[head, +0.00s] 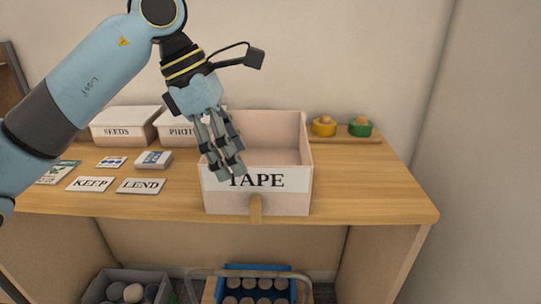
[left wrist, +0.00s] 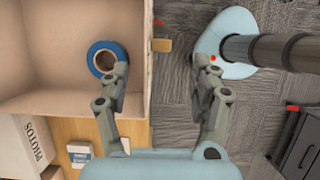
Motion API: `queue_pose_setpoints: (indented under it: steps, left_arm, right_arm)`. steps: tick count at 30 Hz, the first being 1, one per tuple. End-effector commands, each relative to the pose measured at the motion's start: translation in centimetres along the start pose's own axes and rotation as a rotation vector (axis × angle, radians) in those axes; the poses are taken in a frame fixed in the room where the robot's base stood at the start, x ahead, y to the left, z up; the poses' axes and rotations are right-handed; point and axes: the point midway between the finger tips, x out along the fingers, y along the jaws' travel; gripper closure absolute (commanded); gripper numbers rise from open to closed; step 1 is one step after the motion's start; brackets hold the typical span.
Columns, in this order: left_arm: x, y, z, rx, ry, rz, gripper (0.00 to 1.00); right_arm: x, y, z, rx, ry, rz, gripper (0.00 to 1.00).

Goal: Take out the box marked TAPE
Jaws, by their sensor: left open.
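The TAPE box (head: 302,185) is a pale, open-topped box near the front edge of the wooden top, with a tan tab (head: 255,208) low on its labelled front. In the left wrist view the box (left wrist: 75,15) holds a blue tape roll (left wrist: 93,52). My left gripper (head: 228,170) is open and points down at the box's front wall, overlapping the label in the head view. In the left wrist view the gripper (left wrist: 161,65) has one finger over the inside and the other outside the front wall. Contact cannot be told. My right gripper is not in view.
Lidded boxes marked SEEDS (head: 117,130) and PHOTOS (head: 175,135) stand at back left. KEEP (head: 90,184) and LEND (head: 140,186) cards lie left. The right part of the top is clear.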

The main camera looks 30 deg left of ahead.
Motion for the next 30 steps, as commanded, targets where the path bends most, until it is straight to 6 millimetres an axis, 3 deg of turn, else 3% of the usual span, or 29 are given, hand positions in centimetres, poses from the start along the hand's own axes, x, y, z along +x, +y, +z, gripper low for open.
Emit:
queue_pose_setpoints:
  steps: [4,10,14,22,30]
  left_arm:
    - [2.4,-0.2,0.1,-0.004,-0.003,-0.007,0.37]
    - [5.0,-0.1,0.0,-0.004,-0.002,-0.005,0.37]
    - [6.0,-0.1,0.0,-0.004,-0.002,-0.005,0.37]
    - [10.0,0.0,-0.1,-0.004,-0.002,-0.005,0.37]
    - [10.6,0.1,-0.2,-0.002,0.000,-0.003,0.37]
  right_arm:
    - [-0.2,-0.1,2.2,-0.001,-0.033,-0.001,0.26]
    - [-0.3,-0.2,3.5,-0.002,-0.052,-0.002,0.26]
    - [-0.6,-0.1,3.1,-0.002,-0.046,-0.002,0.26]
    - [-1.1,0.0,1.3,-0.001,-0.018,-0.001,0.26]
    - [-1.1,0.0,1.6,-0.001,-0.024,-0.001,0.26]
